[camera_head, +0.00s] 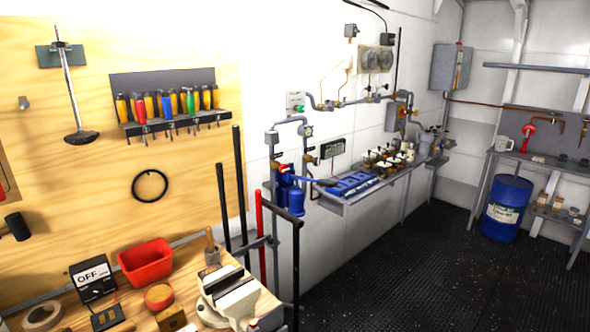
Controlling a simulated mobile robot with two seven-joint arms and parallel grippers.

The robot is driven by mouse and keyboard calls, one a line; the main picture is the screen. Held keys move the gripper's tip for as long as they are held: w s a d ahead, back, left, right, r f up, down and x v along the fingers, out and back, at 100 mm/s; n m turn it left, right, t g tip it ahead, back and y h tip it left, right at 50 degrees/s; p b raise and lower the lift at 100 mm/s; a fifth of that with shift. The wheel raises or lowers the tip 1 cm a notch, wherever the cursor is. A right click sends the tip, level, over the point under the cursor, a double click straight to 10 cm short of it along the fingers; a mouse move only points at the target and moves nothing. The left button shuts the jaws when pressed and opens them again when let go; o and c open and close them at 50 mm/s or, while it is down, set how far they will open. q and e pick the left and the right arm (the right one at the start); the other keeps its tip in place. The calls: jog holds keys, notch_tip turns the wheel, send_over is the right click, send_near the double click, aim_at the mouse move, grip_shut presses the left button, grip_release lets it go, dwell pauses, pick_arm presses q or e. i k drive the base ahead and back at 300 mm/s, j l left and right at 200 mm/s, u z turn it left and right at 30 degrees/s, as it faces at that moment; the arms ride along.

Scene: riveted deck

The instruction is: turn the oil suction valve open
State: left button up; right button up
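Grey pipework with small valves (308,131) runs along the white wall beyond the wooden pegboard. More fittings with small red parts, among them a valve (371,98), sit further right along the pipe. Blue equipment (296,200) stands low beneath the left end of the pipes. The labels are too small to read, so I cannot tell which valve is the oil suction valve or how its handle is set. Neither of my grippers is in view.
A wall shelf (375,192) juts out below the pipes. A blue drum (506,208) stands right. The dark floor (420,275) is clear.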

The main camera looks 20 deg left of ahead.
aim_at(283, 168)
jog(key=i+l+u, duration=0.15)
jog(key=i+u, duration=0.15)
jog(key=u, duration=0.15)
jog(key=i+l+u, duration=0.2)
jog(key=u, duration=0.2)
jog(key=i+l+u, duration=0.25)
jog(key=u, duration=0.2)
jog(key=i+l+u, duration=0.15)
jog(key=l+u, duration=0.25)
jog(key=i+l+u, duration=0.1)
jog(key=l+u, duration=0.35)
